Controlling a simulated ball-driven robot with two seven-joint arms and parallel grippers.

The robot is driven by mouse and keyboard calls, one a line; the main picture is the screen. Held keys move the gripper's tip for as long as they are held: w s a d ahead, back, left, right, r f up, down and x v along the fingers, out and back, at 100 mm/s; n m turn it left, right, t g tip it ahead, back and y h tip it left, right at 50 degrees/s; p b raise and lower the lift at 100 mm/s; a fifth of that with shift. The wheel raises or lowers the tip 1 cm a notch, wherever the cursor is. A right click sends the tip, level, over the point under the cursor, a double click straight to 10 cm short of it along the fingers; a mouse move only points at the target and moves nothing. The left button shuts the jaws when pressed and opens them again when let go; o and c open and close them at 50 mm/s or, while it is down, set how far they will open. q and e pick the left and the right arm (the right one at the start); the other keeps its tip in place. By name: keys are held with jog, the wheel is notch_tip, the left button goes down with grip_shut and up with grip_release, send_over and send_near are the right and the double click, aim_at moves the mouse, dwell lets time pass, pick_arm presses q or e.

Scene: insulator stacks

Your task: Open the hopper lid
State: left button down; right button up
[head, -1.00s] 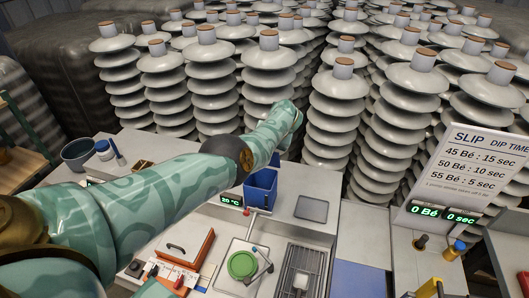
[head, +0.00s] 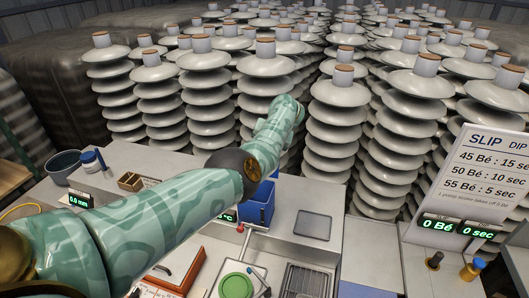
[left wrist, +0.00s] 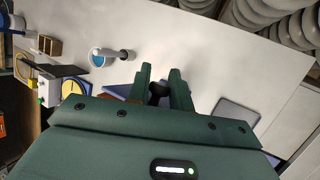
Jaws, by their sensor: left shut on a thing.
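My left gripper (left wrist: 160,86) shows in the left wrist view, with its two green fingers on either side of a dark rounded knob (left wrist: 157,92). It is shut on this knob. Blue surfaces show beside and behind the fingers, partly hidden. In the head view a blue bin (head: 261,207) stands on the grey bench, partly behind my left arm. The left gripper is hidden there behind the arm. I cannot make out the hopper lid clearly, nor whether it is raised. My right gripper is not in view.
A dark flat plate (head: 312,224) lies right of the bin. A green disc (head: 236,286) and an orange box (head: 173,270) are nearer. A small wooden box (head: 130,181) and a dark bowl (head: 63,165) are at left. Tall insulator stacks (head: 336,125) crowd the back.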

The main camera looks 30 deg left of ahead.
pick_arm(q)
jog(key=shift+d+f, duration=0.15)
jog(key=shift+f, duration=0.1)
jog(key=c, duration=1.3)
grip_release()
jog(key=shift+c, duration=0.2)
jog(key=shift+w, duration=0.2)
jog(key=p+v, duration=0.3)
jog(key=v, duration=1.3)
jog(key=shift+p, duration=0.4)
